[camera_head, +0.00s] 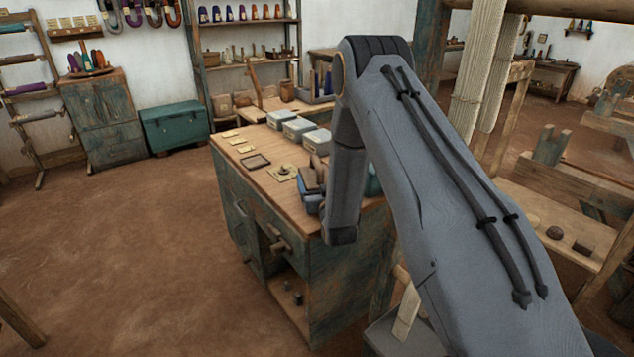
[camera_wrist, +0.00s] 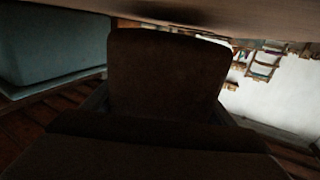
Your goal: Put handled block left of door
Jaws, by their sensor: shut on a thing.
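My gripper (camera_head: 311,188) is over the right part of the wooden worktop (camera_head: 236,153), partly hidden behind my own arm. It is shut on a dark brown block (camera_head: 319,166). In the wrist view the block (camera_wrist: 167,75) fills the middle, dark and close; I cannot make out a handle on it. The weathered green cabinet under the worktop has a front with a wooden handle (camera_head: 281,245) beside an open compartment (camera_head: 285,300). I cannot tell for certain which part is the door.
Several grey-lidded boxes (camera_head: 298,128) stand along the worktop's back. A dark-rimmed square (camera_head: 255,161), a pale square with a round knobbed piece (camera_head: 283,172) and small yellow tiles (camera_head: 239,141) lie to the left of my gripper. The earthen floor (camera_head: 130,240) at left is clear.

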